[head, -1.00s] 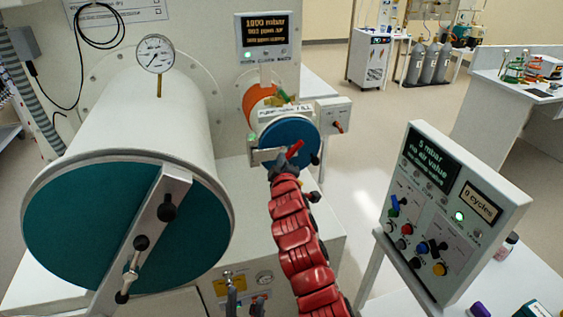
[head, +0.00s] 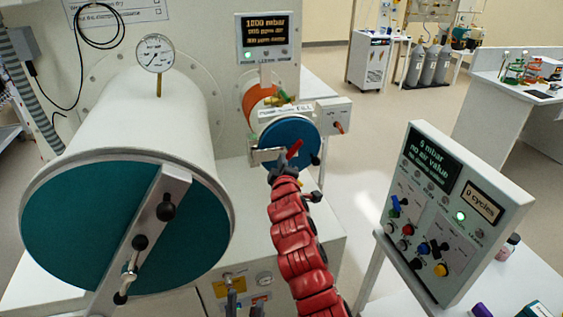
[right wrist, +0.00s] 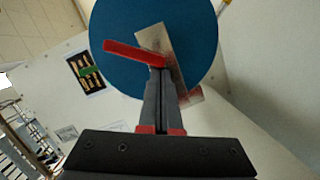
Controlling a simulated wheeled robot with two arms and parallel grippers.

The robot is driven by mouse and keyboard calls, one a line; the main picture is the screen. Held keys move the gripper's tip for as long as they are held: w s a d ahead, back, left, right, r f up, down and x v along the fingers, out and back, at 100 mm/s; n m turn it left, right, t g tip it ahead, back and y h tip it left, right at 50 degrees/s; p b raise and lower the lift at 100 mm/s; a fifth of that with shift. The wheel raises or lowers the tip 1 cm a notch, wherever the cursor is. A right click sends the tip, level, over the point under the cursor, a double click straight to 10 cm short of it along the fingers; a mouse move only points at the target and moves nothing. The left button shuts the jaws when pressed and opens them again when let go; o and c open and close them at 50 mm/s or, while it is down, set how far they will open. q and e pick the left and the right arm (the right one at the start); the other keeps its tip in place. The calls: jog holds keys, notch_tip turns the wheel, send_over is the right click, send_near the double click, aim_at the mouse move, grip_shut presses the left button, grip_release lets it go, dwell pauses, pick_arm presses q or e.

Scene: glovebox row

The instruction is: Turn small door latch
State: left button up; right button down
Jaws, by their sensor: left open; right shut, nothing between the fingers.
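The small door is a blue disc (head: 303,131) on the small chamber, mid-view in the head view; it fills the top of the right wrist view (right wrist: 110,20). Its latch has a red handle (head: 296,147), tilted up to the right in the head view. In the right wrist view the handle (right wrist: 130,53) lies across a pale metal bar (right wrist: 178,65). My right gripper (head: 281,168) is shut and empty, its tips (right wrist: 161,72) at the handle's right end in the wrist view; contact is unclear. My left gripper (head: 245,300) is open at the bottom edge, partly cut off.
A large chamber with a teal door (head: 75,225) and a bar handle stands on the left. A control panel (head: 450,215) stands on the right. A small box (head: 333,117) sits right of the small door. Open floor lies behind the panel.

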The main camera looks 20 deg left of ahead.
jog(key=shift+w+d+f+n+t+b, duration=0.2)
jog(key=shift+f+n+t+b, duration=0.25)
jog(key=shift+n, duration=0.65)
jog(key=shift+w+d+f+n+t+y+b, duration=0.15)
jog(key=shift+d+f+n+t+b, duration=0.15)
jog(key=shift+n, duration=1.05)
jog(key=shift+w+d+f+n+t+y+b, duration=0.15)
jog(key=shift+d+f+n+t+b, duration=0.1)
jog(key=shift+n, duration=1.15)
jog(key=shift+w+d+f+n+t+y+b, duration=0.1)
jog(key=shift+w+d+f+n+t+b, duration=0.15)
jog(key=shift+n, duration=1.1)
jog(key=shift+f+n, duration=0.1)
jog(key=shift+n, duration=0.3)
jog(key=shift+w+d+n+y, duration=0.15)
jog(key=shift+d+n+y, duration=0.25)
jog(key=shift+n, duration=0.5)
jog(key=shift+w, duration=0.1)
